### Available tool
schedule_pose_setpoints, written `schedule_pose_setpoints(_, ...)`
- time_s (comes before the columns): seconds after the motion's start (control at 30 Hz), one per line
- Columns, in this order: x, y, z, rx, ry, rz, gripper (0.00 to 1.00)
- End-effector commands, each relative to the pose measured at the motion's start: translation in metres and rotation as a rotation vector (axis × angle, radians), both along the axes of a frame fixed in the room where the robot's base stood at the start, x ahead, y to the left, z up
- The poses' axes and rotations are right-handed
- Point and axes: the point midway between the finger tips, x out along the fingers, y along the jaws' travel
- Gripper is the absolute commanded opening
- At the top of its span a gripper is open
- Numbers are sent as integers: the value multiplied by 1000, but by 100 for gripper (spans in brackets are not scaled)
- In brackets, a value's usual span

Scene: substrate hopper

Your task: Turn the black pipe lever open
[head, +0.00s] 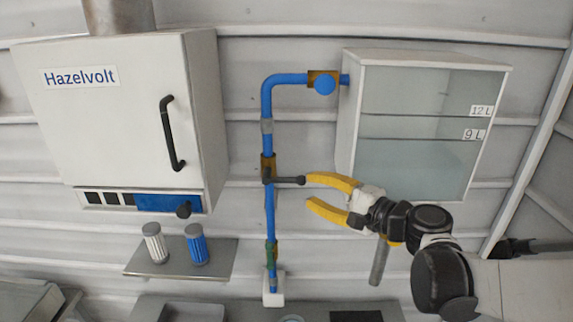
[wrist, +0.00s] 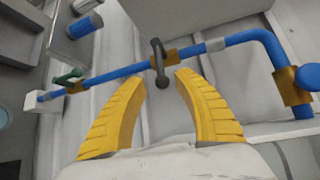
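The black pipe lever (head: 290,180) sits on a brass valve body (head: 267,167) in the blue pipe (head: 268,215). It sticks out sideways to the right, across the upright pipe. My gripper (head: 308,188) has yellow fingers and is open and empty, just right of the lever's end. In the wrist view the lever (wrist: 159,64) points towards my gripper (wrist: 166,80), and its rounded end lies between the two open fingertips. I cannot tell whether a finger touches it.
A white Hazelvolt cabinet (head: 120,120) stands left of the pipe, above a shelf (head: 180,262) with two filters. A glass-fronted tank (head: 420,120) hangs to the right. A blue knob (head: 325,85) and a green lever (head: 271,252) are on the same pipe.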

Motion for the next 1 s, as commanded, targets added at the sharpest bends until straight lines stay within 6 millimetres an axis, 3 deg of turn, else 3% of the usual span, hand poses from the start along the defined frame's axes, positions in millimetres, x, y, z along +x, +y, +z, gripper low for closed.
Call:
schedule_pose_setpoints(0.2, 33, 32, -5, -2, 0, 3, 36)
schedule_pose_setpoints(0.4, 53, 51, -9, -1, 0, 1, 36)
schedule_pose_setpoints(0.8, 59, 56, -11, -2, 1, 0, 36)
schedule_pose_setpoints(0.93, 59, 56, -11, -3, 0, 0, 0)
schedule_pose_setpoints(1.0, 59, 56, -11, -3, 0, 0, 0)
